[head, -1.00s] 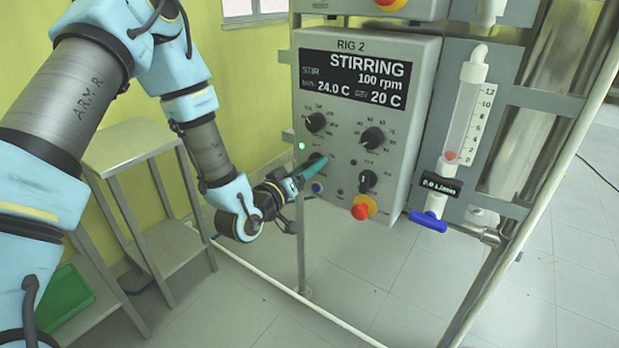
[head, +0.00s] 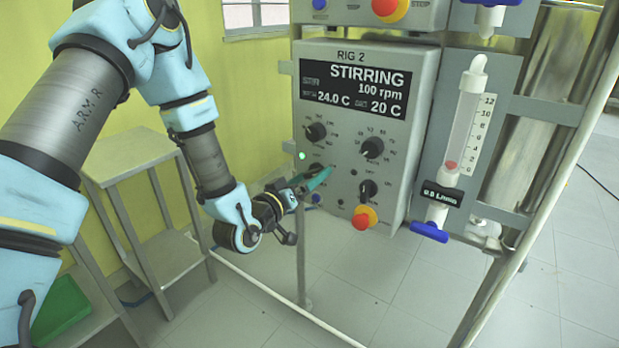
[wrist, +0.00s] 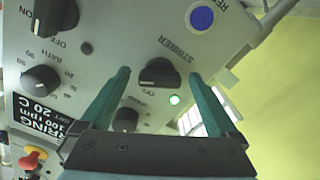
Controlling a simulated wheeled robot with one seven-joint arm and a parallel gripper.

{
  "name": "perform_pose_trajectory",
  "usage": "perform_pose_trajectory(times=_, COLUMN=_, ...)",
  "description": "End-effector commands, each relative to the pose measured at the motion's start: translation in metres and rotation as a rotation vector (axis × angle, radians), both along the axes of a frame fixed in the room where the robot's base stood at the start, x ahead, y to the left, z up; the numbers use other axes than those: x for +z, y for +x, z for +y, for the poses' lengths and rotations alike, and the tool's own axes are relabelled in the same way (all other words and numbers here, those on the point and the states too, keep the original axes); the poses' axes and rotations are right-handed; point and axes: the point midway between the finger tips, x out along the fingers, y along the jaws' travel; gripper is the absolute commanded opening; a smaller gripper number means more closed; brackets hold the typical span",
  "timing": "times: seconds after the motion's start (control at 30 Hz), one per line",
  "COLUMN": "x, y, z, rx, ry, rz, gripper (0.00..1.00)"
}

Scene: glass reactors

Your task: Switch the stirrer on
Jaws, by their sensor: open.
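The grey RIG 2 control box (head: 345,205) has a display (head: 355,85) reading STIRRING, 100 rpm, 24.0 C and 20 C. A green lamp (head: 301,156) is lit; it also shows in the wrist view (wrist: 174,100). The black stirrer knob (wrist: 160,72) appears in the wrist view beside its STIRRER label, with its bar lying across the picture. My gripper (head: 322,178) is open and empty at the box's lower left. In the wrist view its teal fingers (wrist: 159,78) appear on either side of the knob, apart from it. In the head view they partly cover the knob's area.
Other black knobs (head: 372,148) and a red emergency button (head: 364,217) are on the same panel. A flow meter (head: 462,125) with a blue valve (head: 430,232) stands to the right. A metal side table (head: 130,148) is at the left. Floor below is clear.

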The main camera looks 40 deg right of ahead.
Motion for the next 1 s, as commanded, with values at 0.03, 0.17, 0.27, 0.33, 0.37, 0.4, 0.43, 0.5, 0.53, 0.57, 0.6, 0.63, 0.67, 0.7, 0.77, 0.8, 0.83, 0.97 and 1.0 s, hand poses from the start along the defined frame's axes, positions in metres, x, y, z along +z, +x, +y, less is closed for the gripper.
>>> perform_pose_trajectory(times=0.03, x=-0.002, y=-0.001, z=0.004, rx=0.000, ry=0.001, rz=0.000, gripper=0.95)
perform_pose_trajectory(times=0.17, x=-0.003, y=-0.006, z=0.023, rx=0.000, ry=0.002, rz=0.001, gripper=0.95)
perform_pose_trajectory(times=0.27, x=-0.004, y=-0.010, z=0.043, rx=0.003, ry=0.004, rz=0.001, gripper=0.95)
perform_pose_trajectory(times=0.33, x=-0.004, y=-0.014, z=0.057, rx=0.002, ry=0.002, rz=0.001, gripper=0.95)
perform_pose_trajectory(times=0.37, x=-0.004, y=-0.015, z=0.063, rx=0.003, ry=0.003, rz=0.001, gripper=0.95)
perform_pose_trajectory(times=0.4, x=-0.004, y=-0.017, z=0.070, rx=0.002, ry=0.002, rz=0.001, gripper=0.95)
perform_pose_trajectory(times=0.43, x=-0.004, y=-0.019, z=0.075, rx=0.002, ry=0.002, rz=0.001, gripper=0.95)
perform_pose_trajectory(times=0.5, x=-0.001, y=-0.021, z=0.085, rx=0.002, ry=0.003, rz=0.002, gripper=0.95)
perform_pose_trajectory(times=0.53, x=0.000, y=-0.022, z=0.088, rx=0.002, ry=0.003, rz=0.002, gripper=0.95)
perform_pose_trajectory(times=0.57, x=0.000, y=-0.023, z=0.092, rx=0.002, ry=0.003, rz=0.002, gripper=0.95)
perform_pose_trajectory(times=0.6, x=0.000, y=-0.025, z=0.095, rx=0.001, ry=0.002, rz=0.001, gripper=0.95)
perform_pose_trajectory(times=0.63, x=0.000, y=-0.025, z=0.097, rx=0.001, ry=0.002, rz=0.000, gripper=0.95)
perform_pose_trajectory(times=0.67, x=0.000, y=-0.025, z=0.099, rx=0.001, ry=0.002, rz=0.000, gripper=0.95)
perform_pose_trajectory(times=0.7, x=0.000, y=-0.026, z=0.101, rx=0.001, ry=0.002, rz=0.000, gripper=0.95)
perform_pose_trajectory(times=0.77, x=0.000, y=-0.027, z=0.102, rx=0.001, ry=0.001, rz=-0.001, gripper=0.95)
perform_pose_trajectory(times=0.8, x=0.000, y=-0.027, z=0.103, rx=0.001, ry=0.001, rz=-0.001, gripper=0.95)
perform_pose_trajectory(times=0.83, x=0.000, y=-0.027, z=0.103, rx=0.001, ry=0.001, rz=-0.001, gripper=0.95)
perform_pose_trajectory(times=0.97, x=0.000, y=-0.027, z=0.102, rx=0.000, ry=0.000, rz=-0.001, gripper=0.95)
perform_pose_trajectory(times=1.0, x=0.000, y=-0.027, z=0.102, rx=0.000, ry=0.000, rz=-0.001, gripper=0.95)
